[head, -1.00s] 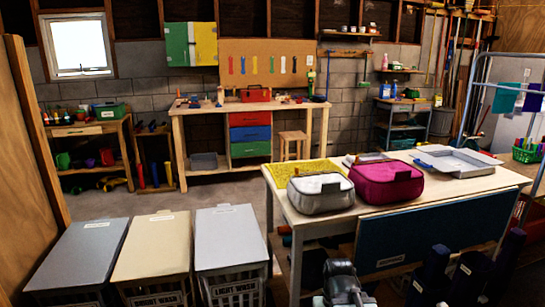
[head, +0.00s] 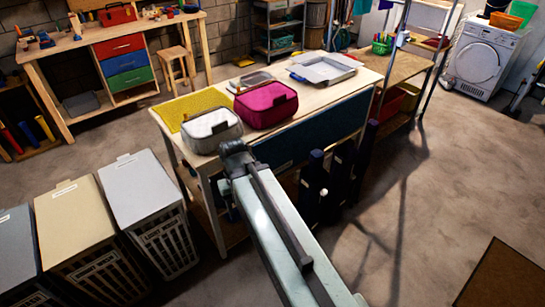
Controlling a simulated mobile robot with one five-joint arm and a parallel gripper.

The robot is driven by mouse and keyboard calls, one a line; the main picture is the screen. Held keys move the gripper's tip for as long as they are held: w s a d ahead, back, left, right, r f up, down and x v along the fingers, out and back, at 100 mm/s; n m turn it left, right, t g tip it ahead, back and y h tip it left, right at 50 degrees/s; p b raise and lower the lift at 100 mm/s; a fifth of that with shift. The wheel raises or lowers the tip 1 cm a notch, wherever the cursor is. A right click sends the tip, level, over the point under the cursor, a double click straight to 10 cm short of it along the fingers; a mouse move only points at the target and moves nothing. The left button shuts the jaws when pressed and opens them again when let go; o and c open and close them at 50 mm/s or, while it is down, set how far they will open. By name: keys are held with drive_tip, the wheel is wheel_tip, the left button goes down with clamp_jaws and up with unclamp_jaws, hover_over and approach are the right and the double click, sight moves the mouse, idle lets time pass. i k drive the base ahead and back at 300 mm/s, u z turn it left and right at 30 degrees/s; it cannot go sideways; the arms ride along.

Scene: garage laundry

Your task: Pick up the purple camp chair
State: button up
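Several slim dark upright bundles, navy to dark purple, stand close together in front of the worktable in the head view. They may be folded camp chairs, including a dark bundle (head: 313,185) and one farther right (head: 366,155). I cannot tell which one is the purple camp chair. My pale arm reaches up from the bottom edge and ends in a dark block just left of the bundles in the picture. It hides part of them and of the table front. No gripper fingers can be made out.
The worktable (head: 300,112) holds a grey-white bag (head: 211,128), a magenta bag (head: 266,104), a yellow mat (head: 188,108) and a grey tray (head: 324,68). Several lidded hampers, including a white one (head: 142,188), stand at left. Open floor (head: 450,165) lies to the right.

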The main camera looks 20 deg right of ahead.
sight(366, 148)
drive_tip(key=z, duration=1.5)
